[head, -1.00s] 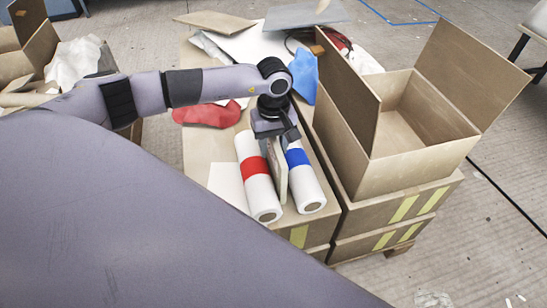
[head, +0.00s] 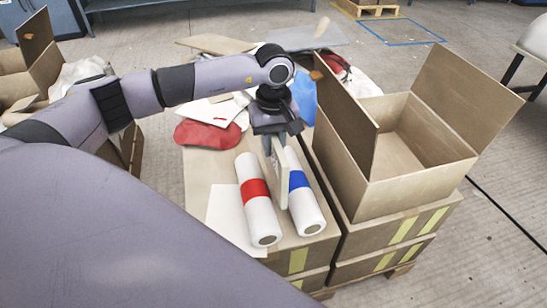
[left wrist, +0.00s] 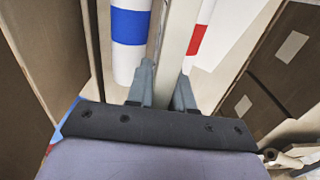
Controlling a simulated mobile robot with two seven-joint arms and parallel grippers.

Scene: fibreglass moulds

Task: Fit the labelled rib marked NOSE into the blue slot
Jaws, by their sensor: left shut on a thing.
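My left gripper (head: 275,140) is shut on a thin pale upright panel, the rib (head: 280,180), held above the gap between two white rolls. In the left wrist view the gripper (left wrist: 163,88) grips the rib (left wrist: 178,38) edge-on; no NOSE lettering is readable. The roll with a red band (head: 256,200) lies left of the rib. The roll with a blue band (head: 304,200) lies right of it, partly hidden by the rib. I cannot make out a slot; the only blue marking near the rib is this band. My right gripper is not in view.
An open cardboard box (head: 413,186) stands close on the right, its raised flap near the gripper. Red cloth (head: 208,134), blue cloth (head: 304,98) and a white sheet (head: 232,215) lie around the rolls on the cardboard surface (head: 205,178).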

